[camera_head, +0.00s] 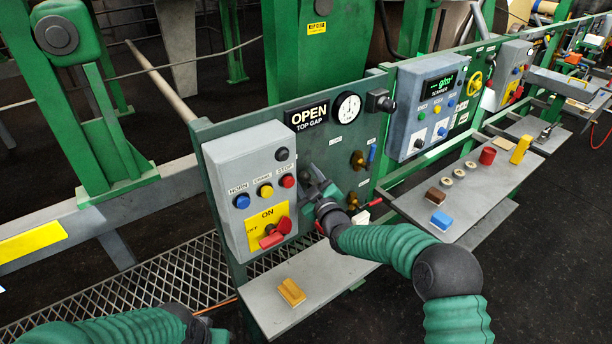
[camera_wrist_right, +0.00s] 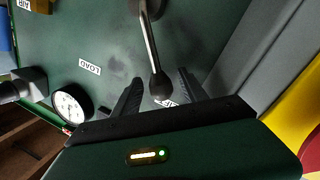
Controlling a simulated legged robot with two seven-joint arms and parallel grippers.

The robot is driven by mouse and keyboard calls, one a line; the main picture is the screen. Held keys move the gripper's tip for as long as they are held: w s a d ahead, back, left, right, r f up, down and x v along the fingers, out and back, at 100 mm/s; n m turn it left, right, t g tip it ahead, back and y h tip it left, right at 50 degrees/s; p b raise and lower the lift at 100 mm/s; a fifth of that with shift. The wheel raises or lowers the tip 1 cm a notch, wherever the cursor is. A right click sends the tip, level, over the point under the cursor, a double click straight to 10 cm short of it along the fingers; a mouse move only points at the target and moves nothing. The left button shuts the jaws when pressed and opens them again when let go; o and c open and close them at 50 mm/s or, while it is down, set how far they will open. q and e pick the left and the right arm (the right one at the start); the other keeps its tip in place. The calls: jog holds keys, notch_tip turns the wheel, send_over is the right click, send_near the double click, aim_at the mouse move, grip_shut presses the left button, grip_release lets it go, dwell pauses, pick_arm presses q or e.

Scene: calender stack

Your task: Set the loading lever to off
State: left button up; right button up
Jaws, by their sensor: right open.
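The loading lever (camera_wrist_right: 151,50) is a metal rod with a black knob on the green panel, near a LOAD label (camera_wrist_right: 90,67) in the right wrist view. Its knob lies between the fingertips of my right gripper (camera_wrist_right: 159,82), which is open; contact cannot be told. In the head view my right gripper (camera_head: 318,186) is in front of the panel, just right of the grey control box, and hides the lever.
The grey control box (camera_head: 232,165) has several buttons and a red ON/OFF switch (camera_head: 273,234). A round gauge (camera_head: 346,107) and an OPEN sign (camera_head: 310,115) are above. A grey shelf (camera_head: 330,278) below holds a yellow block (camera_head: 291,292). Another box (camera_head: 425,105) stands to the right.

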jog(key=shift+w+f, duration=0.1)
jog(key=shift+w, duration=0.05)
jog(key=shift+a, duration=0.1)
grip_shut()
jog(key=shift+f, duration=0.1)
dwell(1.2)
